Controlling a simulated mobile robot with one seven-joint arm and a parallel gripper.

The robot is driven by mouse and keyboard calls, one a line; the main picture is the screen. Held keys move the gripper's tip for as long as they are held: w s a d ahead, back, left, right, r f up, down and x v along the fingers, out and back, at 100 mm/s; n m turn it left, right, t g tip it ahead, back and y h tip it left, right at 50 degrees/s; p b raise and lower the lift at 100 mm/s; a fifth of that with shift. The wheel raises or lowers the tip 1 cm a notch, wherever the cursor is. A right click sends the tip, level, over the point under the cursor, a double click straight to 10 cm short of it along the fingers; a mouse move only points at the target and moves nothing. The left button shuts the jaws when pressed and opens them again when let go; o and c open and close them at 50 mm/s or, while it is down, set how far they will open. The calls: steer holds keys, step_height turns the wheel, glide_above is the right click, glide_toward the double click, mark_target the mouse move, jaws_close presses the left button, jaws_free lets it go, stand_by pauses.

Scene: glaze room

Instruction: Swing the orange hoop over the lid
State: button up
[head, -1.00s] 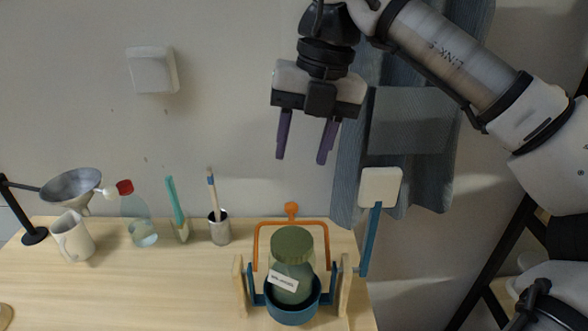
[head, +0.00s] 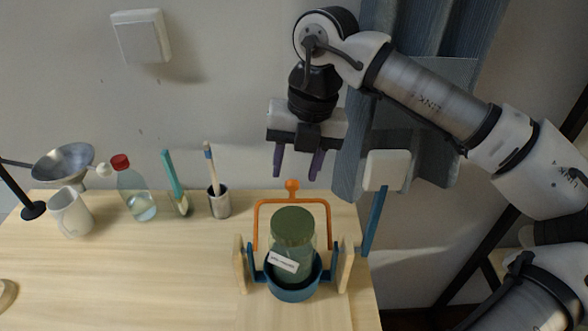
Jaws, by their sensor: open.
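The orange hoop (head: 258,222) stands upright behind the jar, with a round orange knob (head: 292,185) at its top. The green lid (head: 292,225) is on a glass jar (head: 306,262) with a white label. The jar sits in a blue cradle (head: 293,293) between wooden posts (head: 346,268). The hoop is behind the lid, not over it. My gripper (head: 298,176) points down with its purple fingers apart and empty. In the picture it appears just above the knob; I cannot tell the gap in depth.
A white pad on a blue bar (head: 375,215) stands right of the cradle. Along the back left are a funnel (head: 64,160), a white mug (head: 71,212), a red-capped bottle (head: 134,190) and a metal cup (head: 219,203).

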steer(key=shift+a+f, duration=0.2)
steer(key=shift+f, duration=1.05)
jaws_close()
